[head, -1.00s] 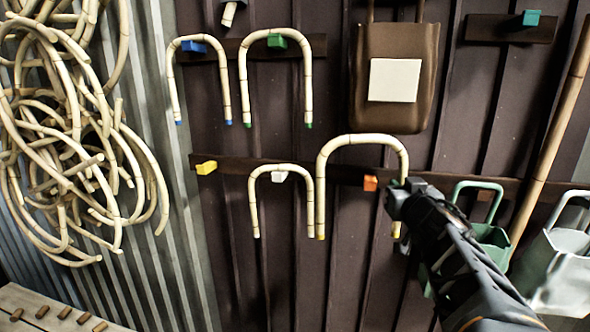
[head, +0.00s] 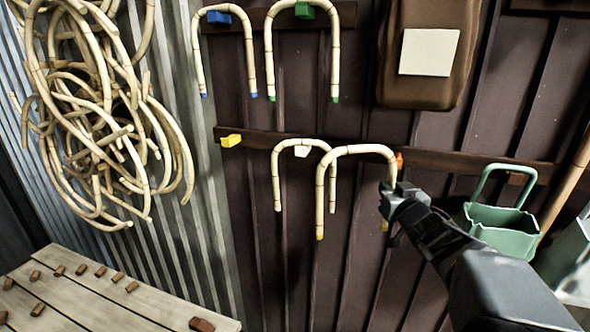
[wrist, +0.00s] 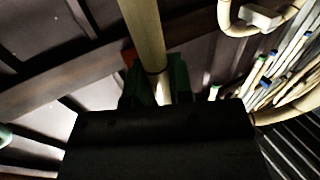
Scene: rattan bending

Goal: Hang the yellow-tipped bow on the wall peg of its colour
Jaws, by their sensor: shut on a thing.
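The yellow-tipped bow (head: 320,190) is an upside-down U of pale rattan, held in front of the wall with its open ends down. My gripper (head: 387,198) is shut on its right leg, low down; the held leg also shows in the wrist view (wrist: 147,45) between the green-sided fingers (wrist: 157,85). The yellow peg (head: 231,140) is bare, on the lower rail to the left of the bow. A white peg (head: 302,151) with a smaller bow (head: 277,180) on it lies between them; the held bow partly overlaps that smaller bow in the head view.
Bows hang on the blue peg (head: 218,17) and green peg (head: 305,10) above. An orange peg (head: 399,160) is just behind the held bow's right side. A rattan tangle (head: 95,110) hangs left, above a pegged bench (head: 110,300). A green can (head: 500,228) hangs right.

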